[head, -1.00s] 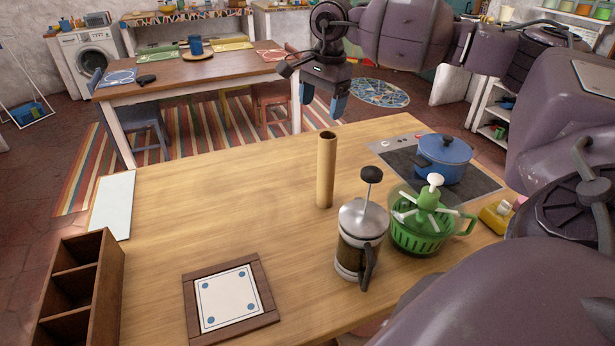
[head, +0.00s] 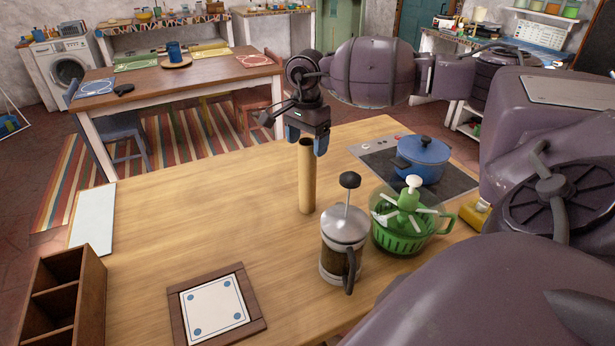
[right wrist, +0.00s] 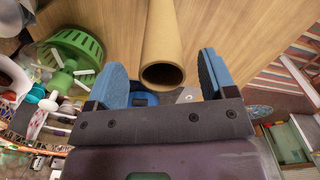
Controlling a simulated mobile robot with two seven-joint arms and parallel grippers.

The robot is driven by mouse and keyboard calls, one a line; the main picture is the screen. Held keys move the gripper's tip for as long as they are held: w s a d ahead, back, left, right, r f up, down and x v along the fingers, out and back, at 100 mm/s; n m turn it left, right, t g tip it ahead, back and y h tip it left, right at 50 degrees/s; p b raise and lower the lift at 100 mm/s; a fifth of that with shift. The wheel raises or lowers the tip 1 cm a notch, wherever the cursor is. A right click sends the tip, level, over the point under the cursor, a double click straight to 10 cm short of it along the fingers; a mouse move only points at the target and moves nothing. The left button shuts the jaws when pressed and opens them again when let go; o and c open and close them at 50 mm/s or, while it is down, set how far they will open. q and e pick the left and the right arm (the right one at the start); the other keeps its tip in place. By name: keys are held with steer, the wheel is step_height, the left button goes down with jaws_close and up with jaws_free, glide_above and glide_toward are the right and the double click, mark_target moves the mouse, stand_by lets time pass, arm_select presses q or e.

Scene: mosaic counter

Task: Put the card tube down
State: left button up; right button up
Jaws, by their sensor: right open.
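The card tube (head: 306,182) is a plain tan cylinder standing upright on the wooden counter, left of the blue pot. In the right wrist view the tube (right wrist: 161,40) shows its open end between and just ahead of the blue fingers. My right gripper (head: 306,144) is open right above the tube's top, with its fingertips at about the height of the rim. It also shows in the right wrist view (right wrist: 162,80), with a gap on both sides of the tube. My left gripper is not in view.
A French press (head: 343,243) and a green salad spinner (head: 406,227) stand close right of the tube. A blue pot (head: 422,158) sits on the hob (head: 372,157). A framed tile (head: 215,307) and a wooden divided box (head: 93,286) are at front left. The counter's middle is clear.

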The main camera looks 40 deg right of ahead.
mark_target(307, 151)
steer(key=shift+f, duration=1.6)
steer(key=c, duration=1.3)
steer(key=shift+w+r, duration=0.1)
steer(key=shift+r, duration=0.05)
